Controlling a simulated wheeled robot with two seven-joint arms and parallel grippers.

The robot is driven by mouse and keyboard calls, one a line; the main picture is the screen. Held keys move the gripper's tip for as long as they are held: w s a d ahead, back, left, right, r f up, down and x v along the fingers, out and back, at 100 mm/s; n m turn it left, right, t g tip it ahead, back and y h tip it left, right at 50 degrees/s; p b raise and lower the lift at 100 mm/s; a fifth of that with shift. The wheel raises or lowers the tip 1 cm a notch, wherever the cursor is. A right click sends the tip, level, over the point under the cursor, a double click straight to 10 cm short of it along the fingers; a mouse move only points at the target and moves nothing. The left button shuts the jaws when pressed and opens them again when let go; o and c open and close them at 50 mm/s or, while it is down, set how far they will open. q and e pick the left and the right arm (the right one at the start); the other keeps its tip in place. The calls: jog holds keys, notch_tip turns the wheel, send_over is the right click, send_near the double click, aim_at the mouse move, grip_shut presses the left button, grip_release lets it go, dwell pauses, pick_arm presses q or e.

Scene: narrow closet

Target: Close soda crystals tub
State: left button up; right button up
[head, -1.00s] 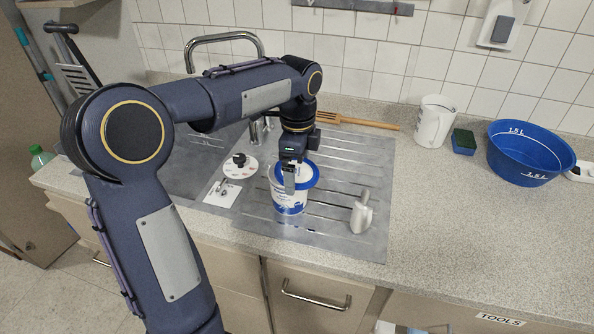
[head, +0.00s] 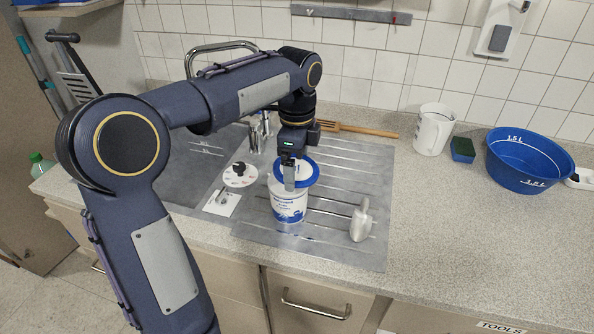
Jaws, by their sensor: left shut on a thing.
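The soda crystals tub (head: 289,207) is white with blue print and stands upright on the ribbed steel drainer. A blue-rimmed lid with a pale middle (head: 311,172) is at the tub's top, set a little to the right and back of it. I cannot tell whether the lid touches the rim all round. My left gripper (head: 289,184) points down at the front edge of the lid and is shut on it. Its fingers hide part of the lid and of the tub's mouth. My right gripper is not in view.
A grey scoop-like object (head: 361,220) stands right of the tub. A wooden utensil (head: 360,130), white jug (head: 432,130), sponge (head: 462,150) and blue basin (head: 530,165) are farther back. The right counter is mostly clear.

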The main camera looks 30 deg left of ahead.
pick_arm(q)
jog(key=s+r, duration=0.4)
jog(key=s, duration=0.3)
jog(key=s+d+r+b, duration=0.1)
jog(key=s+r, duration=0.4)
jog(key=s, duration=0.2)
jog(key=shift+d+r, duration=0.25)
jog(key=shift+r, duration=0.05)
jog(key=shift+w, duration=0.15)
